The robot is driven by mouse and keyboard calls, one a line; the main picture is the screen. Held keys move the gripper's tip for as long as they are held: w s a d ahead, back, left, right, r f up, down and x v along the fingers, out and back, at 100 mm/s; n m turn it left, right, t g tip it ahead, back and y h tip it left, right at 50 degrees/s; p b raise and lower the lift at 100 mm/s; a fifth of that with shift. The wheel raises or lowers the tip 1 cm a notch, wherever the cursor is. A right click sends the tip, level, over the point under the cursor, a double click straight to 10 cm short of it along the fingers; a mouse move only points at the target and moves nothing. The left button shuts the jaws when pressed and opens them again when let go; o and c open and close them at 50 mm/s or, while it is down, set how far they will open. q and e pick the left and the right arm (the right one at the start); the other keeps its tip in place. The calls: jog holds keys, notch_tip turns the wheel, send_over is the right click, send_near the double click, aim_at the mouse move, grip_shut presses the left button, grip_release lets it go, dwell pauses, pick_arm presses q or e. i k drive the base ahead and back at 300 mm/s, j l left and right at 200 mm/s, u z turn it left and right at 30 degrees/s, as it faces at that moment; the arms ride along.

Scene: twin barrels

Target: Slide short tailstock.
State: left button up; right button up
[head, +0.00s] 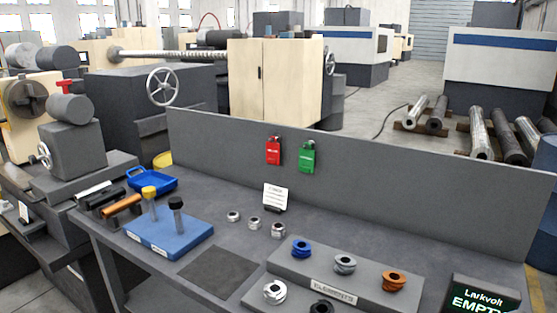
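A dark grey tailstock-like block (75,150) stands at the left on a grey lathe bed (100,178). It has a thick cylinder (70,108) on top and a small silver handwheel (44,155) on its left side. No label shows whether this is the short tailstock. A chuck-like round face (26,101) on a cream machine shows behind it, with a red part (66,87) nearby. Neither of my grippers is in view.
A grey workbench (225,193) with a tall back panel (400,190) fills the middle and right. It bears a blue tool stand (180,240), a blue tray (165,180), several nuts, and a stepped block (330,268) with coloured rings. A sign (480,301) reads "EMPT", cut off.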

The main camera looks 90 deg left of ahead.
aim_at(75, 142)
jog(key=u, duration=4.3)
